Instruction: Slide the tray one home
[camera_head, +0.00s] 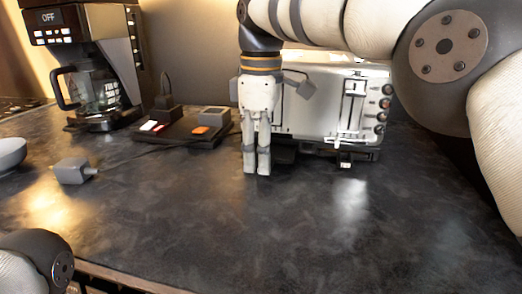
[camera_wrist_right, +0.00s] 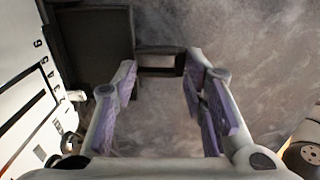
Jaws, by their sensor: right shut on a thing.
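The silver toaster-like appliance (camera_head: 310,110) stands at the back of the counter, with round knobs down its right side. A dark flat tray (camera_wrist_right: 95,45) sticks out from its base in the right wrist view, with a frame-shaped handle (camera_wrist_right: 160,61) at its outer end. My right gripper (camera_head: 257,170) points down at the front left of the appliance in the head view. In the wrist view its fingers (camera_wrist_right: 163,68) stand on either side of the handle and are shut on it. In the head view the gripper hides most of the tray. My left gripper is out of view.
A coffee maker (camera_head: 105,60) with a glass pot stands at the back left. A power strip (camera_head: 182,130) with plugs lies beside the appliance. A grey plug (camera_head: 72,170) and a white bowl (camera_head: 10,153) are at the left. The front of the counter (camera_head: 240,230) is clear.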

